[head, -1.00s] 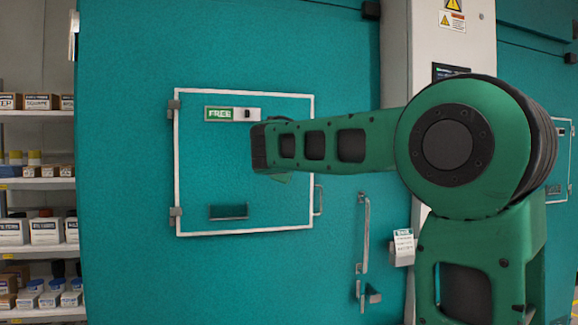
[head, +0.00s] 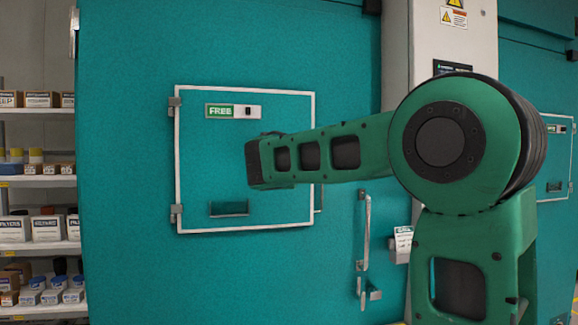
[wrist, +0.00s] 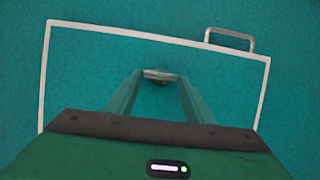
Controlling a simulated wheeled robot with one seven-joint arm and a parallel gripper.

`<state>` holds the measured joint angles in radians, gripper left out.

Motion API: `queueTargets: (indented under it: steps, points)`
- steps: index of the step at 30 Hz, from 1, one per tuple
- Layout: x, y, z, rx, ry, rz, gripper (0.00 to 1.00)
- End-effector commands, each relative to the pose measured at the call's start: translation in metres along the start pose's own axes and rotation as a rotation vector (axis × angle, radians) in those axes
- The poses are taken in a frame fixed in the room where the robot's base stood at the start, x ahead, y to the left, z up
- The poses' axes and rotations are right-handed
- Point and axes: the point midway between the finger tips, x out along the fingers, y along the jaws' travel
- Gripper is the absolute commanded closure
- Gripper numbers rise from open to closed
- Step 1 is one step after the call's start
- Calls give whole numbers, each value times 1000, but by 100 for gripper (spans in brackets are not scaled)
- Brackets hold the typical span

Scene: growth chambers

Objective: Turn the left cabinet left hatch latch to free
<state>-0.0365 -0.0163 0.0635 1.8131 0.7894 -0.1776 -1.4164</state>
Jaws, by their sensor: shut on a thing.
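The hatch (head: 270,208) is a teal panel with a white frame on the teal cabinet front. A green sign reading FREE (head: 219,111) is near its top left. My arm hides the latch and my gripper in the head view. In the wrist view, my gripper (wrist: 160,76) has its two fingers on either side of the small grey latch (wrist: 158,74) and is shut on it. The latch bar lies crosswise between the fingertips. The hatch also shows in the wrist view (wrist: 80,70), tilted, with a grey pull handle (wrist: 230,38) near its edge.
A long vertical door handle (head: 365,232) is to the right of the hatch, with a small lever (head: 373,294) below. A small dark ledge (head: 229,208) is low on the hatch. Shelves with boxes (head: 40,170) stand at left. A pale column (head: 455,40) is at right.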

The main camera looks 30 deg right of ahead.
Motion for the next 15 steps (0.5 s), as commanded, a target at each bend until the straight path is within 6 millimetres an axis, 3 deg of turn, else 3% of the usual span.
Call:
queueTargets:
  steps: [4, 5, 7, 15]
  points:
    - [-1, -4, -6, -3, 11, -8, 76]
    - [-1, -4, -6, -3, 11, -8, 48]
    - [-1, -4, -5, -3, 10, -7, 34]
    - [-1, -2, -2, -1, 4, -4, 34]
